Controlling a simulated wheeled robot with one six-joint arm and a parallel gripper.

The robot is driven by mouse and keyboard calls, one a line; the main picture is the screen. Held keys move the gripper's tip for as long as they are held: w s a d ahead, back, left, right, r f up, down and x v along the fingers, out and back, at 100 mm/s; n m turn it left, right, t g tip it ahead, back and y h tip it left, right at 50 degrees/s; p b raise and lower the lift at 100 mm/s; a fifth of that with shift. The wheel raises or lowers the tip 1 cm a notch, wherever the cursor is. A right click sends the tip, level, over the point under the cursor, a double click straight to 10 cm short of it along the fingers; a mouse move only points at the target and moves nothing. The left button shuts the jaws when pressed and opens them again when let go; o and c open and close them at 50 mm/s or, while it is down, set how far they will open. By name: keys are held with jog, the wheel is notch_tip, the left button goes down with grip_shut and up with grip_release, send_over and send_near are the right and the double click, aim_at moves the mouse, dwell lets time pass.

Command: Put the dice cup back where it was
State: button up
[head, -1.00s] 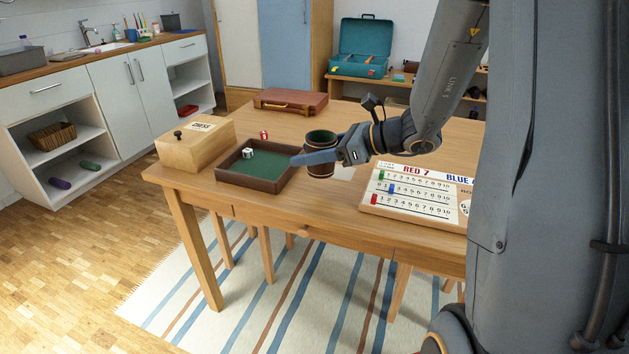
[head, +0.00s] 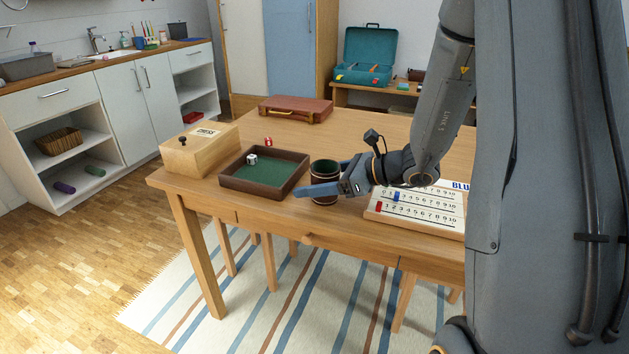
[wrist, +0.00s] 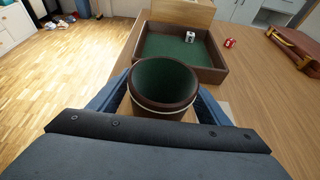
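The dice cup (head: 324,171) is dark brown with a green lining and pale bands. It is upright at the right of the green-lined dice tray (head: 240,187), near the table's front edge, and seems to stand on the tabletop. My gripper (head: 318,184) reaches in from the right with a blue finger on each side of the cup. In the wrist view the cup (wrist: 163,85) sits between the fingers, and strips of wood show between them and its wall, so the gripper looks open around it.
A white die (head: 252,159) lies in the tray and a red die (head: 268,141) behind it. A wooden chess box (head: 195,155) stands left, a brown case (head: 295,110) at the back. A scoreboard (head: 400,218) lies right, under my arm.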

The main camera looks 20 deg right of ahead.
jog(key=shift+r, duration=0.15)
jog(key=v, duration=1.1)
jog(key=shift+s+d+p, duration=0.2)
jog(key=shift+d+p, duration=0.1)
jog(key=shift+p, duration=0.1)
jog(key=shift+s+d, duration=0.1)
jog(key=shift+d, duration=0.05)
